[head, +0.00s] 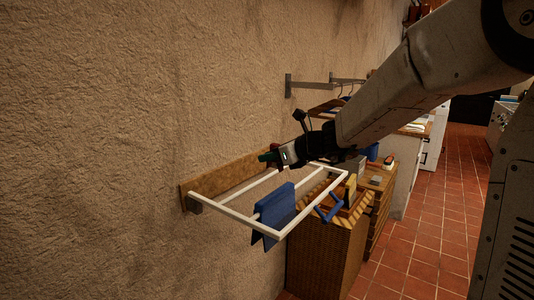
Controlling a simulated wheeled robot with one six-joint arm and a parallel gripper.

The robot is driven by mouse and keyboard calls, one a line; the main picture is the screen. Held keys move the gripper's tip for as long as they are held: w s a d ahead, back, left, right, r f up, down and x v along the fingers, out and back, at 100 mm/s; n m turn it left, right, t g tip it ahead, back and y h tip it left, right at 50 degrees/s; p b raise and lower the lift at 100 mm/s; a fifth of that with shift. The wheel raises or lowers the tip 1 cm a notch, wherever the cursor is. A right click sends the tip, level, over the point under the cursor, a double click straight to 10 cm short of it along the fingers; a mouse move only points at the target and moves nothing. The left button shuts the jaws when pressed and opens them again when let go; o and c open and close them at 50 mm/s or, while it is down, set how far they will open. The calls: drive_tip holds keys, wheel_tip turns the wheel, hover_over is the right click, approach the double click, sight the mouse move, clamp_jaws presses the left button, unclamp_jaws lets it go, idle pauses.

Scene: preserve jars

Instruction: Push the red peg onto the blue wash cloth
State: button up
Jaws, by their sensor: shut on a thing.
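The blue wash cloth (276,212) hangs folded over a rail of the white drying rack (236,214), which juts out from the wall. My gripper (270,158) is above the rack's wall side, up and to the left of the cloth's right edge and apart from it. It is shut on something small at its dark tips. A dark reddish bit shows there beside a greenish part; I take it for the red peg, but it is too small and dark to be sure.
The rack is fixed to a wooden board (207,187). A blue clip-like thing (329,208) is at its right end. A wicker chest (322,245) and a cabinet with small items stand below and behind. A metal wall rail (310,88) is higher up. Tiled floor (420,240) lies free at right.

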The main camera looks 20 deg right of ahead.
drive_tip(key=shift+d+f, duration=0.1)
drive_tip(key=shift+d, duration=0.1)
drive_tip(key=shift+s+f, duration=0.1)
drive_tip(key=shift+f, duration=2.7)
drive_tip(key=shift+f, duration=0.15)
drive_tip(key=shift+f, duration=0.2)
drive_tip(key=shift+f, duration=1.45)
drive_tip(key=o, duration=0.9)
